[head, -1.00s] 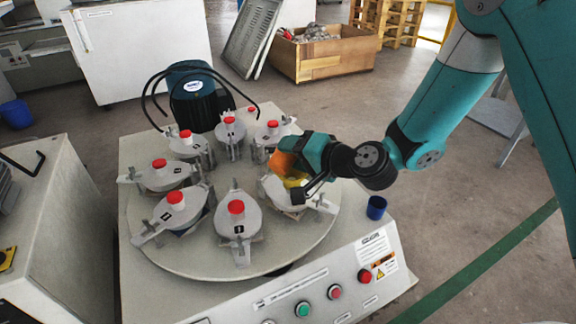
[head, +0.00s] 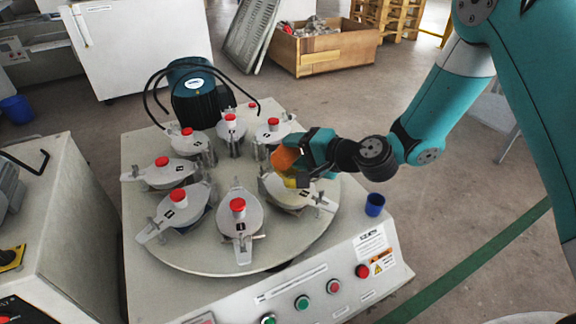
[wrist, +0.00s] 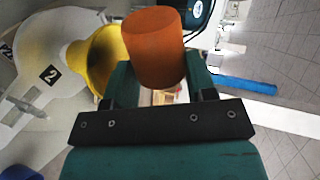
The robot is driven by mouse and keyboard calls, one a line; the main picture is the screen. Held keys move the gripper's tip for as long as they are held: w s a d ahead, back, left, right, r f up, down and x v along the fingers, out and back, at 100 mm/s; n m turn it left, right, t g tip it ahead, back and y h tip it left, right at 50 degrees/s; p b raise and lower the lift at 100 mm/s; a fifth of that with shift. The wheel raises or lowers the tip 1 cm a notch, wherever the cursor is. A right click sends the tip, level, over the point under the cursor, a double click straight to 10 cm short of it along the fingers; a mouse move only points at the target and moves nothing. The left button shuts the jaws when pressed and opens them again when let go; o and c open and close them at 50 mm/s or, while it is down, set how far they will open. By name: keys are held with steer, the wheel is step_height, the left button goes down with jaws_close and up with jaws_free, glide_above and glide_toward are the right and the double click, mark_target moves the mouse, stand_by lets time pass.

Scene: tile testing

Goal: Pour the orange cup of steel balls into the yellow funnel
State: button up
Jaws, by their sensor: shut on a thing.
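The orange cup (head: 284,158) is held tilted above the station at the right of the round turntable. It also shows in the wrist view (wrist: 153,50), between the two fingers. My gripper (head: 297,158) is shut on the cup; its fingers show in the wrist view (wrist: 156,84). The yellow funnel (head: 290,181) sits below the cup, mostly covered by the cup and gripper. In the wrist view the funnel (wrist: 97,60) is just left of the cup, beside a pot lid marked 2. I cannot see any steel balls or the inside of the cup.
Several lidded pots with red caps ring the turntable (head: 220,262). A dark motor (head: 193,100) with looped cables stands behind. A small blue cup (head: 375,204) stands on the machine's right edge, near the control panel (head: 325,292). The floor to the right is open.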

steer(key=shift+w+d+m+p, duration=0.15)
steer(key=shift+m+p, duration=0.35)
steer(key=shift+p, duration=0.1)
stand_by(4.1)
